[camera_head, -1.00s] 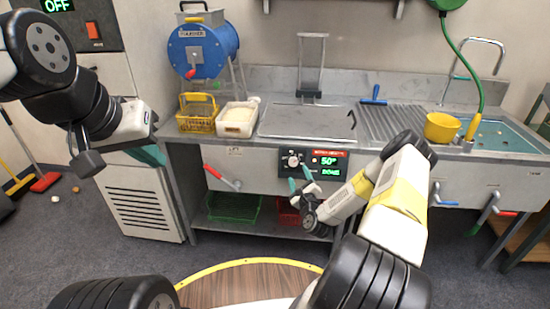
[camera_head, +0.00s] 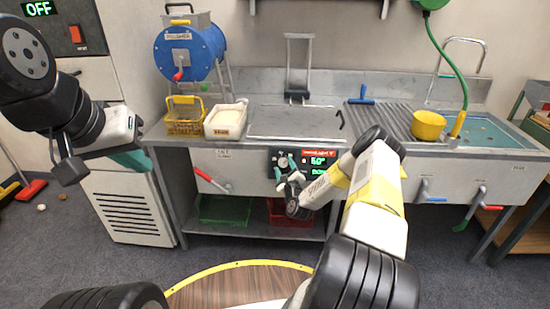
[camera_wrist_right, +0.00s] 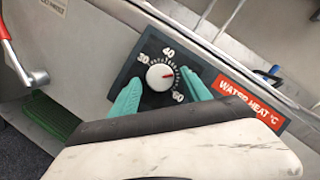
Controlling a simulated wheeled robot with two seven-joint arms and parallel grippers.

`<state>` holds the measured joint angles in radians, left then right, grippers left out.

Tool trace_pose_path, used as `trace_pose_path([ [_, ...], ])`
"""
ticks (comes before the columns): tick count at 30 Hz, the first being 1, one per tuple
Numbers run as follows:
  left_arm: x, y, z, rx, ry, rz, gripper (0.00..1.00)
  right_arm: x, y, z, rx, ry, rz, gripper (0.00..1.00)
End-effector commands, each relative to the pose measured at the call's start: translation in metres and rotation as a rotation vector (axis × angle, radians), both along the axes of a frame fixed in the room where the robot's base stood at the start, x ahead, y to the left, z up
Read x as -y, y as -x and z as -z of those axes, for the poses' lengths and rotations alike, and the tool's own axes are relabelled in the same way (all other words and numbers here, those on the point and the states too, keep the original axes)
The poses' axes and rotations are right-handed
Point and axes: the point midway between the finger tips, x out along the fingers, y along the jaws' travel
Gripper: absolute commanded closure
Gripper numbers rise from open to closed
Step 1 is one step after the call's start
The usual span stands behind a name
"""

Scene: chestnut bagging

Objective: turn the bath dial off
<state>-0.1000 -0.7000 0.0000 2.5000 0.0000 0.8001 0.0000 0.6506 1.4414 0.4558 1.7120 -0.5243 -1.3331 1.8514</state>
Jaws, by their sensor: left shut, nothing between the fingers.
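The bath dial (camera_wrist_right: 160,77) is a round white knob with a red pointer on a dark panel. In the right wrist view its pointer aims right, between the 40 mark and the lower-right mark. My right gripper (camera_head: 286,170) is at the panel on the sink unit's front. Its two teal fingers (camera_wrist_right: 160,92) are spread, one on each side of the knob, with gaps visible; depth to the knob is hard to tell. The display (camera_head: 319,161) beside the dial glows green and reads about 50°. My left gripper (camera_head: 133,160) is shut and empty, before the white cabinet.
A red-handled lever (camera_head: 210,181) is left of the panel. A yellow basket (camera_head: 184,121) and a white tub (camera_head: 226,120) stand on the counter, left of the lidded bath (camera_head: 290,122). Green (camera_head: 222,209) and red crates sit on the shelf below. A wooden round table edge (camera_head: 240,284) is nearest me.

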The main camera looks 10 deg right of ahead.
Motion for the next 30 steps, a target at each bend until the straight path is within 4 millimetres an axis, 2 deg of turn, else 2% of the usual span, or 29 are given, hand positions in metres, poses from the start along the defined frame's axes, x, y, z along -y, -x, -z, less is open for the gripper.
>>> trace_pose_path([
  [1, 0.0, 0.0, 0.0, 0.0, 0.0, 0.0, 1.0, 0.0001, 0.0001, -0.0001, 0.0, 0.0, 0.0, 0.57],
  [6, 0.0, 0.0, 0.0, 0.0, 0.0, 0.0, 1.0, 0.0001, 0.0002, -0.0001, 0.0, 0.001, 0.0, 0.9],
  [8, 0.0, 0.0, 0.0, 0.0, 0.0, 0.0, 1.0, 0.0001, 0.0002, -0.0001, 0.0, 0.001, 0.0, 1.0],
  [20, 0.0, 0.0, 0.0, 0.0, 0.0, 0.0, 1.0, 0.0013, 0.0001, -0.0014, -0.02, 0.073, -0.025, 1.0],
  [30, 0.0, 0.0, 0.0, 0.0, 0.0, 0.0, 1.0, 0.0036, -0.0001, -0.0043, -0.09, 0.319, -0.106, 1.0],
])
